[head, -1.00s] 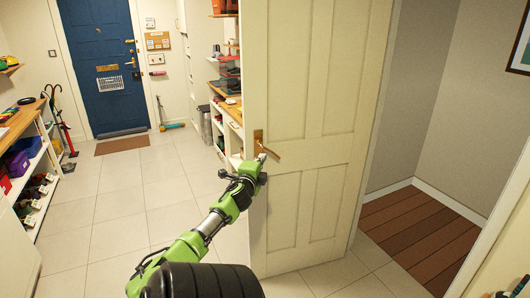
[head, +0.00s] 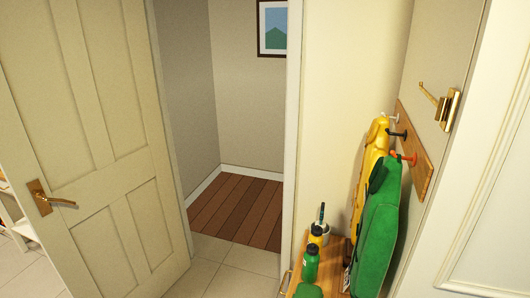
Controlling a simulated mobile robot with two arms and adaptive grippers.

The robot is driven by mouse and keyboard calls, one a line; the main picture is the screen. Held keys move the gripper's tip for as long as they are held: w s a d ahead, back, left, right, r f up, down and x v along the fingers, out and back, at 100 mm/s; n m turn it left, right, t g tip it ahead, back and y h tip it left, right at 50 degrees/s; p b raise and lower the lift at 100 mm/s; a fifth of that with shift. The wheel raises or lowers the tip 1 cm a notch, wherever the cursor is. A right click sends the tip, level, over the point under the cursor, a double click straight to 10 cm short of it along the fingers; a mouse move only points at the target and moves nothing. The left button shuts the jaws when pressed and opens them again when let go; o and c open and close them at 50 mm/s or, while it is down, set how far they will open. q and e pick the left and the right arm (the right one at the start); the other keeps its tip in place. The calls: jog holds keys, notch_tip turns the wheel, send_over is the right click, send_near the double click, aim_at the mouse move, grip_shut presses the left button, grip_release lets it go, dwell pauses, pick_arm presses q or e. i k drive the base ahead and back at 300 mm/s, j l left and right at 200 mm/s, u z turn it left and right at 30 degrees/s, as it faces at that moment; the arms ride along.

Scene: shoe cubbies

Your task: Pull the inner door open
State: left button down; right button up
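The cream panelled inner door (head: 105,140) stands ajar at the left of the head view, swung away from its frame. Its brass lever handle (head: 48,198) is on the door's left side. Through the doorway I see a wooden plank floor (head: 235,208) and grey walls. Neither of my grippers shows in this view.
Pale floor tiles (head: 225,280) before the doorway are clear.

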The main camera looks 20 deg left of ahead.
aim_at(81, 120)
jog(key=j, duration=0.5)
jog(key=k+j+z, duration=0.15)
jog(key=j, duration=0.8)
jog(key=k+j+z, duration=0.1)
jog(key=j, duration=0.4)
jog(key=k+j+z, duration=0.1)
jog(key=j, duration=0.35)
jog(key=k+j, duration=0.15)
jog(key=j, duration=0.3)
jog(key=z, duration=0.05)
